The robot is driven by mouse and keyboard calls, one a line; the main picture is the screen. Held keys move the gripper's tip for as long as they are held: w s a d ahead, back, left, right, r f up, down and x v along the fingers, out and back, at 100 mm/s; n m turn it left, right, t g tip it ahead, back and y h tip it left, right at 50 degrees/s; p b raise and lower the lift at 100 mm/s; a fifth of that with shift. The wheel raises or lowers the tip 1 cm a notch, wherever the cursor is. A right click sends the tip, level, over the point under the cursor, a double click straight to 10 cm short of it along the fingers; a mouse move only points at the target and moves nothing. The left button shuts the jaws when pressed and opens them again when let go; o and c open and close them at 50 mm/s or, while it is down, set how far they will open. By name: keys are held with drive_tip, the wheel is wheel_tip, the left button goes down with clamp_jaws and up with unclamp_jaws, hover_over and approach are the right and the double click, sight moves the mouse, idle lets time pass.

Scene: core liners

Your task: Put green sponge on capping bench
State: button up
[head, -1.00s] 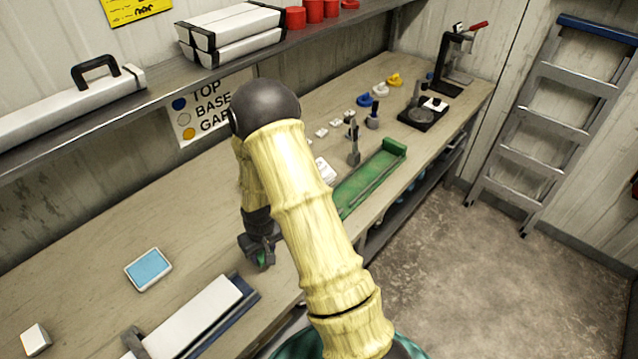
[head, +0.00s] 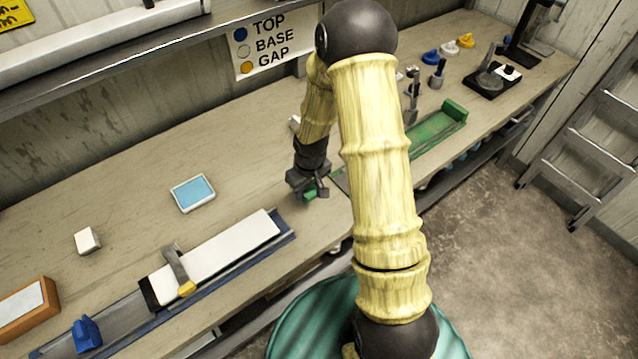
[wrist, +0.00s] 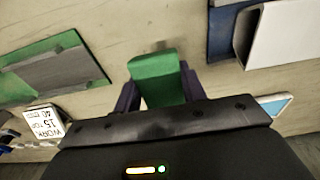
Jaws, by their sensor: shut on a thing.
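My gripper (head: 313,188) is shut on the green sponge (wrist: 158,78), which sticks out between the two fingers in the wrist view. In the head view only a small green part of the sponge (head: 310,194) shows below the fingers. The gripper is over the wooden bench (head: 120,170), near its front edge, between the white core liner and the green tray. I cannot tell whether the sponge touches the bench top.
A blue pad in a white case (head: 193,193) lies left of the gripper. A white liner (head: 220,252) lies in a blue cradle at the front. A green tray (head: 432,133) lies to the right. A small white block (head: 87,240) is at left.

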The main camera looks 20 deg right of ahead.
sight(308, 208)
drive_tip(key=shift+f, duration=1)
drive_tip(key=shift+a+f, duration=0.1)
drive_tip(key=shift+f+p, duration=0.45)
drive_tip(key=shift+f, duration=1.55)
drive_tip(key=shift+f, duration=0.15)
drive_tip(key=o, duration=0.9)
drive_tip(key=r, duration=0.4)
drive_tip(key=s+r+b, duration=0.1)
drive_tip(key=r, duration=0.3)
drive_tip(key=r+b, duration=0.1)
drive_tip(key=r, duration=0.3)
drive_tip(key=shift+s+d+r, duration=0.15)
drive_tip(key=shift+s+d, duration=0.1)
